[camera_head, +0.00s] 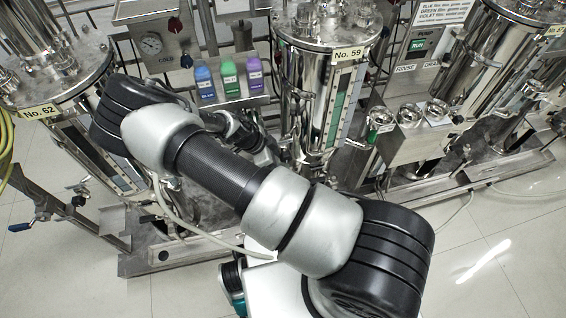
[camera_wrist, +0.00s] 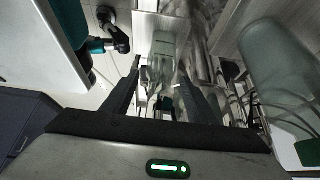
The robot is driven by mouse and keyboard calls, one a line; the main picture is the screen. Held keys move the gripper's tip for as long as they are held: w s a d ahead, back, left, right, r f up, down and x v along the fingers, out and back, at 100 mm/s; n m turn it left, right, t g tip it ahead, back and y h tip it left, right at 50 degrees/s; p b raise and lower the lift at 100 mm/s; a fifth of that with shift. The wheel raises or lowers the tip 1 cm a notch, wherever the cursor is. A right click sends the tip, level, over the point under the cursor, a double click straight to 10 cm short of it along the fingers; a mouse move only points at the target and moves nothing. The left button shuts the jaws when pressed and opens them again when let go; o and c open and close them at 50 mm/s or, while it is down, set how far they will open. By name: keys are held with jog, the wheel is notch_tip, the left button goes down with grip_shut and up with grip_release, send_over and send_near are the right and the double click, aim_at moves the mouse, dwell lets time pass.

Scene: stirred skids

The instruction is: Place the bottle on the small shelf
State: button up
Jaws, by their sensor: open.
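Blue (camera_head: 204,82), green (camera_head: 230,79) and purple (camera_head: 254,76) bottles stand in a row on a small metal shelf (camera_head: 228,101) between the tanks in the head view. My arm crosses the middle of that view, and my fingertips are hidden there. In the wrist view my gripper (camera_wrist: 159,92) is open, its two dark fingers apart. A pale, see-through bottle-like shape (camera_wrist: 163,52) shows beyond and between the fingertips. I cannot tell whether the fingers touch it. Which bottle the task means is not clear from the frames.
Steel tank No. 62 (camera_head: 62,85) stands left and tank No. 59 (camera_head: 322,70) right of the shelf. A bracket with several round metal cups (camera_head: 409,118) is further right. A large translucent vessel (camera_wrist: 272,60) is close on the right in the wrist view. The floor (camera_head: 480,260) is clear at lower right.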

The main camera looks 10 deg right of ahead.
jog(key=s+a+r+n+y+p, duration=0.1)
jog(key=s+a+r+n+y, duration=0.15)
jog(key=r, duration=0.95)
jog(key=s+a+r+n+y+p, duration=0.1)
jog(key=a+r+n+y, duration=0.15)
jog(key=r, duration=0.85)
jog(key=s+a+r+n+y, duration=0.2)
jog(key=r+n, duration=0.1)
jog(key=r, duration=0.9)
jog(key=s+d+r+n+t, duration=0.2)
jog(key=s+d+r+n, duration=0.1)
jog(key=s+r+n, duration=0.2)
jog(key=s+d+r+n+t+h, duration=0.1)
jog(key=s+d+r+n+t, duration=0.2)
jog(key=s+r, duration=0.5)
notch_tip(320, 180, up, 3)
jog(key=shift+d+f+n, duration=0.2)
jog(key=shift+d+n, duration=0.6)
jog(key=shift+n, duration=0.2)
